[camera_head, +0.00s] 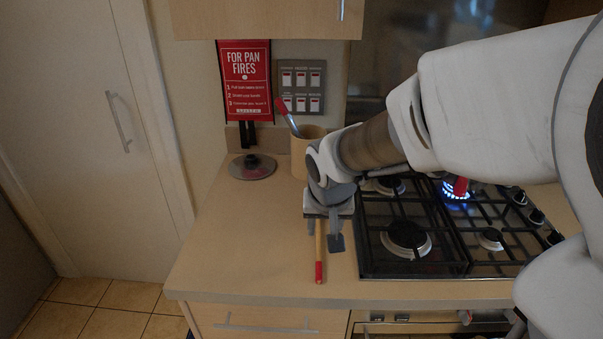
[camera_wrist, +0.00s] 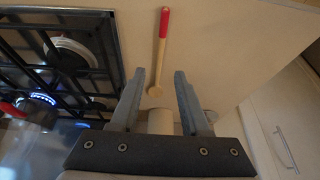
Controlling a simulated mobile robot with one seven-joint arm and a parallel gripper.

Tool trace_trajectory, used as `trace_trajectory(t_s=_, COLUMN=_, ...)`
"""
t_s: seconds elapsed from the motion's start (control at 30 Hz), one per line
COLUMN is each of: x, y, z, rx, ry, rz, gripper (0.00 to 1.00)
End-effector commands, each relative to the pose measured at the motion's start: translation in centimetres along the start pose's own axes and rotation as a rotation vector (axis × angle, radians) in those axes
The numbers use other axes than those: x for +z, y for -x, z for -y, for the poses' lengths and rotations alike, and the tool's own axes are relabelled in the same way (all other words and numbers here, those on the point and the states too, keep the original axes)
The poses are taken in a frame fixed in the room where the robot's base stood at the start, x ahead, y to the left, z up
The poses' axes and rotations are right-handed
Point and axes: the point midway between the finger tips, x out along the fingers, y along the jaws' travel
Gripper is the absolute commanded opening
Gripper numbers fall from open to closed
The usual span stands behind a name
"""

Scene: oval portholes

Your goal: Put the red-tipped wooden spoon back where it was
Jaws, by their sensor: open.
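The red-tipped wooden spoon (camera_head: 319,255) lies on the counter left of the hob, its red end toward the counter's front edge. In the wrist view the spoon (camera_wrist: 161,45) runs away from me, red end farthest, with a pale rounded end close to my fingers. My gripper (camera_wrist: 160,74) is open and empty, its two fingers on either side of the line of the spoon. In the head view my gripper (camera_head: 326,232) is over the spoon's rear part and hides it. I cannot tell the height of the fingers above the counter.
A wooden holder (camera_head: 303,158) with a red-headed utensil (camera_head: 286,108) stands behind my gripper. A pan lid (camera_head: 252,167) lies to its left. The gas hob (camera_head: 407,238) is on the right; a blue flame (camera_head: 456,190) burns there beside a red object (camera_head: 461,186). The front-left counter is clear.

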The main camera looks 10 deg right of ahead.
Motion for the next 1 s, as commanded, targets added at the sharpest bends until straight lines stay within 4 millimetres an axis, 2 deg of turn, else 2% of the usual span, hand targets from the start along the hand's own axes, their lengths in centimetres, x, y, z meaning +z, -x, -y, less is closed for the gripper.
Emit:
trace_trajectory(t_s=0.27, x=3.1, y=6.7, z=-2.5, rx=-0.064, ry=0.031, rz=-0.022, gripper=0.46)
trace_trajectory(t_s=0.5, x=7.0, y=11.6, z=-4.1, rx=-0.084, ry=0.097, rz=-0.061, gripper=0.46)
trace_trajectory(t_s=0.7, x=10.0, y=13.9, z=-4.8, rx=-0.075, ry=0.151, rz=-0.086, gripper=0.46)
trace_trajectory(t_s=0.83, x=10.9, y=14.4, z=-4.9, rx=-0.069, ry=0.169, rz=-0.092, gripper=0.46)
trace_trajectory(t_s=1.0, x=11.2, y=14.5, z=-4.9, rx=-0.067, ry=0.176, rz=-0.093, gripper=0.46)
